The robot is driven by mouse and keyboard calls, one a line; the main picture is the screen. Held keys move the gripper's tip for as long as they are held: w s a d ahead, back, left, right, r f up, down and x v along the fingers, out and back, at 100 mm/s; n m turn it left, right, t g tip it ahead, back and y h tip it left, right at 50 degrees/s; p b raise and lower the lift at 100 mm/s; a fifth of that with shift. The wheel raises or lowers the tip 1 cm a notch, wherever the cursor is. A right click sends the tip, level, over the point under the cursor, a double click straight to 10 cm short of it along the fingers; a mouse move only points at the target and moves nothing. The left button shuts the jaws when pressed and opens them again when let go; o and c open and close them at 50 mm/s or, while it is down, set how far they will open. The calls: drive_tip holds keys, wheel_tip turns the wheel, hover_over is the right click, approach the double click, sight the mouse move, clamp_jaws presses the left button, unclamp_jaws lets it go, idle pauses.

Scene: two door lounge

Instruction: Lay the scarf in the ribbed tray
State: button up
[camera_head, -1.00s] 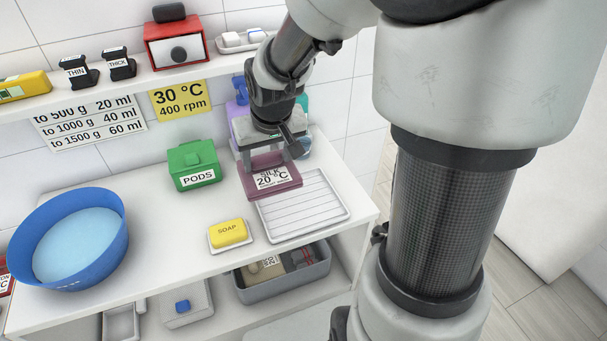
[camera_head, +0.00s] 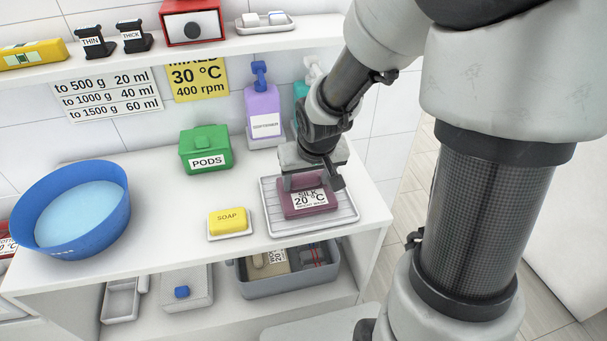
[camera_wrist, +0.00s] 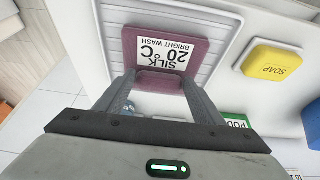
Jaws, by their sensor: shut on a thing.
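The scarf (camera_head: 307,204) is a folded purple-red piece with a white label reading "SILK 20 °C". My gripper (camera_head: 305,184) is shut on its rear edge. The scarf is over the ribbed tray (camera_head: 343,217), inside its outline in the head view; I cannot tell whether it touches the ribs. In the wrist view the scarf (camera_wrist: 176,48) extends beyond my fingers, with the white ribbed tray (camera_wrist: 113,48) around it. My fingers and wrist hide the tray's rear part.
A yellow soap (camera_head: 231,221) on a small dish lies left of the tray. A green pods box (camera_head: 205,150), a purple softener bottle (camera_head: 263,112) and a blue basin (camera_head: 70,210) stand on the counter. A grey bin (camera_head: 290,280) is on the shelf below.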

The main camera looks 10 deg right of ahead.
drive_tip(key=shift+f, duration=0.25)
drive_tip(key=o, duration=1.5)
drive_tip(key=shift+r, duration=0.1)
